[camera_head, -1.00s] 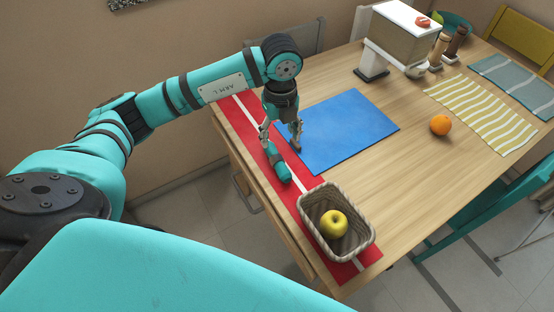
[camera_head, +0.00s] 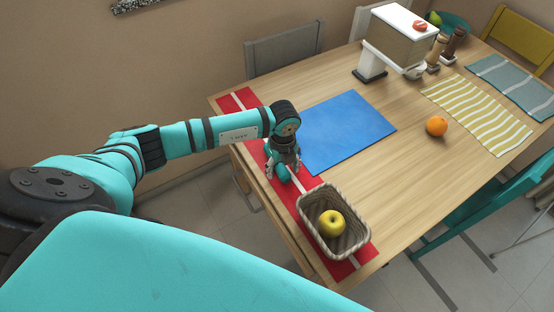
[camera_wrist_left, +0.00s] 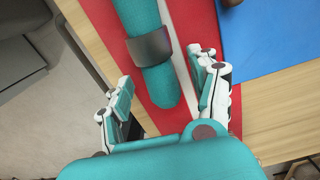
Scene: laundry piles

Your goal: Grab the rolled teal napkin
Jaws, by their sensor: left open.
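The rolled teal napkin (camera_wrist_left: 138,30) lies on the red runner with a white stripe, with a dark grey ring (camera_wrist_left: 150,48) around it. In the head view a small part of the napkin (camera_head: 283,173) shows under my left gripper (camera_head: 283,170), which hides the rest. In the left wrist view my left gripper (camera_wrist_left: 165,95) is open, with one finger on each side of the napkin's near end. Neither finger visibly touches it. My right gripper is in neither view.
A wicker basket (camera_head: 306,215) with a yellow apple (camera_head: 331,223) stands close on the red runner (camera_head: 236,103). A blue mat (camera_head: 348,130) lies beside it. An orange (camera_head: 436,126), a striped cloth (camera_head: 478,115) and a white-topped box (camera_head: 398,45) are farther right.

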